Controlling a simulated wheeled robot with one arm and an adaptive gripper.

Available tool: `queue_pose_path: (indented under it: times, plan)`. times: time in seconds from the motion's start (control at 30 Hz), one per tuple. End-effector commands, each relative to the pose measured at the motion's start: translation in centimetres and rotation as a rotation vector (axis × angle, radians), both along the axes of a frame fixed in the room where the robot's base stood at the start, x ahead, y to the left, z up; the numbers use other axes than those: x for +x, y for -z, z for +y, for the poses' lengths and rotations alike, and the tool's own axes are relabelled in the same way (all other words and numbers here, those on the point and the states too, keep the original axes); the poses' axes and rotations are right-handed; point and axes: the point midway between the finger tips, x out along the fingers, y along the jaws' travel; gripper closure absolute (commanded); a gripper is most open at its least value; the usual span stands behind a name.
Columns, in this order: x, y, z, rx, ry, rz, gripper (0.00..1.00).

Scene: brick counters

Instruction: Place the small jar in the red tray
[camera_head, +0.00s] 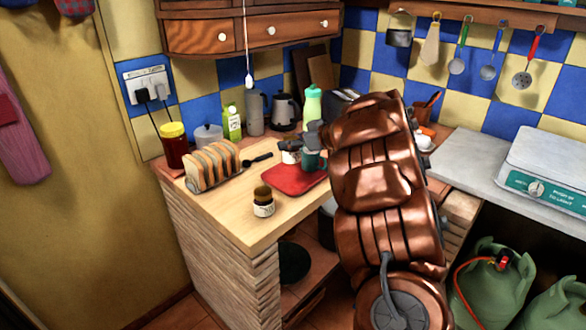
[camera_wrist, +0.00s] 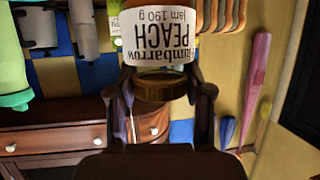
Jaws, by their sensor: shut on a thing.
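My gripper (camera_head: 291,143) is shut on the lid of a small jam jar. The jar's white label reads "PEACH jam 190 g" upside down in the wrist view (camera_wrist: 155,35), with the brown lid between the fingers (camera_wrist: 160,90). In the head view a bit of this jar (camera_head: 291,156) shows below my gripper, at the far edge of the red tray (camera_head: 293,181). I cannot tell whether it touches the tray. A teal mug (camera_head: 314,161) is at the tray's right side. Another small jar (camera_head: 263,204), with a dark lid and pale label, stands in front of the tray.
A toast rack (camera_head: 212,167), a black spoon (camera_head: 257,159) and a red jar with a yellow lid (camera_head: 174,146) are to the left. A green carton (camera_head: 232,122), a kettle (camera_head: 286,112) and a mint bottle (camera_head: 313,104) stand behind. The counter's front is mostly clear.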

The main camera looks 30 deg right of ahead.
Motion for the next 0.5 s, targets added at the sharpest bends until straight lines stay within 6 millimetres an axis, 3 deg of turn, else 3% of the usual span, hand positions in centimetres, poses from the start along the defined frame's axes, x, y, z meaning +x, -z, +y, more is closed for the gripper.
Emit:
queue_pose_path:
  times: [0.2,0.5]
  plan:
    - [-0.4,3.7,-0.8,0.003,0.015,0.002,1.00]
    - [-0.3,5.8,-0.9,0.000,0.014,-0.001,1.00]
